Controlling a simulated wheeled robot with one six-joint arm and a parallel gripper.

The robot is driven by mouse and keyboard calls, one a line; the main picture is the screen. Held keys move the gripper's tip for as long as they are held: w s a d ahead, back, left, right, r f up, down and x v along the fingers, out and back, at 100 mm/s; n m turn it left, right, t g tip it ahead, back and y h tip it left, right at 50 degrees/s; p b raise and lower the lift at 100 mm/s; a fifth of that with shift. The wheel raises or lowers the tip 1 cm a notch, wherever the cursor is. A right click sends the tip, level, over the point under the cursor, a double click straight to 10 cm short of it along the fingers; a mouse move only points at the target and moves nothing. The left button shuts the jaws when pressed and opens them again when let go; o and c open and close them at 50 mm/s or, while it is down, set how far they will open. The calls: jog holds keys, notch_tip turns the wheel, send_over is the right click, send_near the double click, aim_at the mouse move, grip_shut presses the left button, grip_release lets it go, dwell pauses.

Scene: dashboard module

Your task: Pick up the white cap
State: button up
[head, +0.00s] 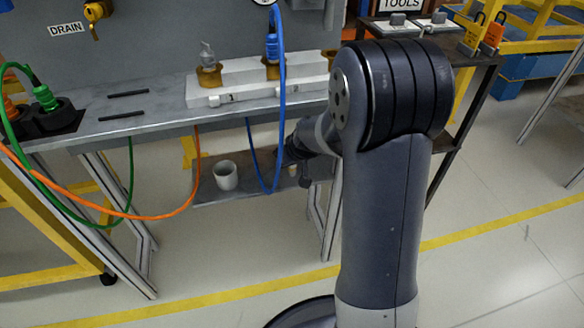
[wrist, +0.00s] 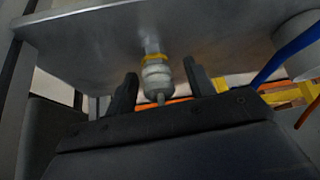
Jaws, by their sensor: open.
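The white cap (wrist: 157,78), as I take it, is a pale grey-white ribbed piece with a yellow ring and a thin stem. In the wrist view, which looks upside down, it stands on the lower shelf (wrist: 90,45). My gripper (wrist: 160,76) is open, one finger on each side of the cap, with a visible gap at both sides. I cannot tell how deep the cap sits between the fingers. In the head view my gripper (head: 292,158) reaches in at the lower shelf (head: 192,196) under the bench, partly hidden by my arm. A small pale piece (head: 292,171) shows just below it.
A white cup (head: 225,175) stands left of my gripper on the lower shelf. A blue hose (head: 281,120) hangs in a loop beside my gripper. An orange hose (head: 196,165) hangs farther left. The bench top (head: 150,118) lies above, with a white block (head: 240,84) holding fittings.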

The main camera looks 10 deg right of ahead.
jog(key=c, duration=1.1)
jog(key=shift+r, duration=0.1)
